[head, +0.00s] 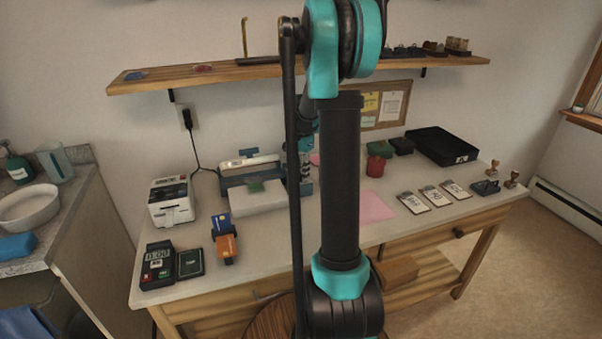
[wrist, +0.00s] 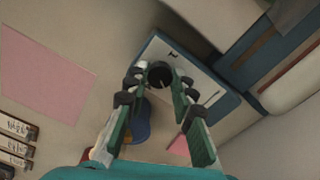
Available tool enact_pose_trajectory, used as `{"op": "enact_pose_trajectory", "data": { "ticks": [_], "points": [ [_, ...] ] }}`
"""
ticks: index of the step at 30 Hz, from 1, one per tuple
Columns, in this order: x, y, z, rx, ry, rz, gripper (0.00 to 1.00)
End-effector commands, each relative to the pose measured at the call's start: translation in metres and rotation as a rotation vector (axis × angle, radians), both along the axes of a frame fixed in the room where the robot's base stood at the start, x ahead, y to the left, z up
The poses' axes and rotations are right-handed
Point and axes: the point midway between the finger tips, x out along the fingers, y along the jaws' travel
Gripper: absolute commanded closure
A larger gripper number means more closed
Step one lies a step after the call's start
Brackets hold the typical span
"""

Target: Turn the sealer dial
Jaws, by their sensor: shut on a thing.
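The sealer (head: 250,165) stands at the back of the workbench in the head view, a long white bar over a blue body. Its right end is hidden behind my arm. In the wrist view its pale panel with a blue edge (wrist: 195,68) carries a round black dial (wrist: 160,71) with a light pointer mark. My gripper (wrist: 157,78) is at the panel with one finger on each side of the dial, shut on it. In the head view the gripper is mostly hidden behind my arm, and the dial cannot be seen there.
A white label printer (head: 171,203), a card terminal (head: 158,265) and an orange and blue item (head: 224,240) stand left of the sealer. A pink sheet (wrist: 45,72) lies beside it. A black tray (head: 441,147) is at the back right. A wooden shelf (head: 220,73) hangs above.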

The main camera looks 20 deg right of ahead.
Motion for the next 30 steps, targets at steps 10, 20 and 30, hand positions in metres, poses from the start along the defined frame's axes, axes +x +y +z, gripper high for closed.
{"op": "enact_pose_trajectory", "data": {
  "ticks": [10, 20, 30],
  "points": [
    [0.001, 0.000, 0.000, -0.001, -0.001, -0.001, 0.75],
    [0.000, 0.000, 0.000, 0.000, 0.000, 0.000, 0.55],
    [0.000, 0.000, 0.022, 0.000, 0.000, 0.000, 0.55]
  ]
}}
